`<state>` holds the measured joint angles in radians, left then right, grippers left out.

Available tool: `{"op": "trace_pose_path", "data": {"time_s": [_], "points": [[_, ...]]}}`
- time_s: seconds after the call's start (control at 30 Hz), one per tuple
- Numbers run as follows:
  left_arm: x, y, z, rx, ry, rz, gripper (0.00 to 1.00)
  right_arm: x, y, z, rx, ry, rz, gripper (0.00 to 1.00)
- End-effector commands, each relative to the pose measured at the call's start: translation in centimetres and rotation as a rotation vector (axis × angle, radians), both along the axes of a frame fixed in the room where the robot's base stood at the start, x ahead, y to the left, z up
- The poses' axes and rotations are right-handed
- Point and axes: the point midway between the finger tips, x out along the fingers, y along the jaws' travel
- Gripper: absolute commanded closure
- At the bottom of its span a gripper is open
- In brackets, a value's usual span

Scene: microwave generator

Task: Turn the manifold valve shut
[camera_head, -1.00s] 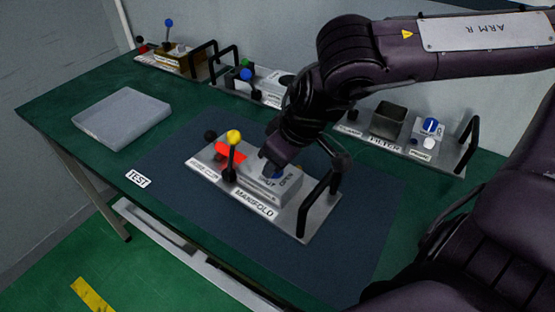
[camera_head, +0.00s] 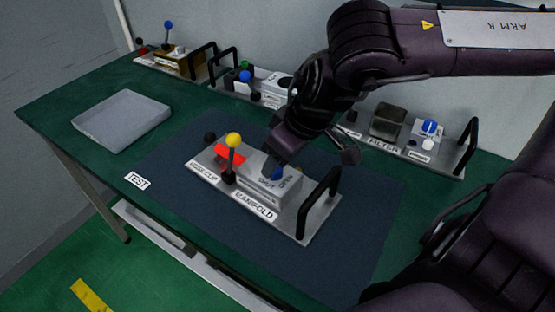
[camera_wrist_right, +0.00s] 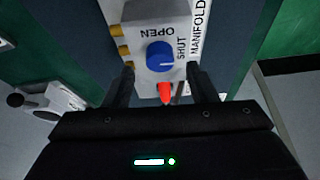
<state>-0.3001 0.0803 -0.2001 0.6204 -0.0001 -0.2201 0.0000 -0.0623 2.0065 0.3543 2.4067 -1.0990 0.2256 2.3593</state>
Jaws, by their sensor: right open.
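The manifold unit (camera_head: 288,205) sits on the dark mat, with a blue valve knob (camera_head: 277,175) on its grey block. My left gripper is not in view.
A yellow-topped lever (camera_head: 233,141) and a red clip (camera_head: 228,153) stand left of the knob; a black handle (camera_head: 320,200) stands right. Other units, including the filter unit (camera_head: 405,145), line the back. A grey tray (camera_head: 122,120) lies at the left.

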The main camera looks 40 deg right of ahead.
Motion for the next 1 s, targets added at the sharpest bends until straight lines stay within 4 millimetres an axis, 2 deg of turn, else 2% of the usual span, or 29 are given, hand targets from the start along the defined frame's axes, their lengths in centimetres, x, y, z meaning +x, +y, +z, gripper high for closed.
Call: {"op": "trace_pose_path", "data": {"time_s": [0.1, 0.33, 1.0], "points": [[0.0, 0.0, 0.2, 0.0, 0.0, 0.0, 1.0, -0.6, -0.2, 2.0, 0.002, -0.007, 0.001, 0.48], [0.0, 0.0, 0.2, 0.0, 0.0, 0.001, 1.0, -1.6, -0.5, 4.3, 0.001, -0.004, 0.001, 0.48], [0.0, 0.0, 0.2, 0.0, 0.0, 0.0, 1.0, -1.8, -0.6, 4.7, 0.0, 0.0, -0.001, 0.48]]}}
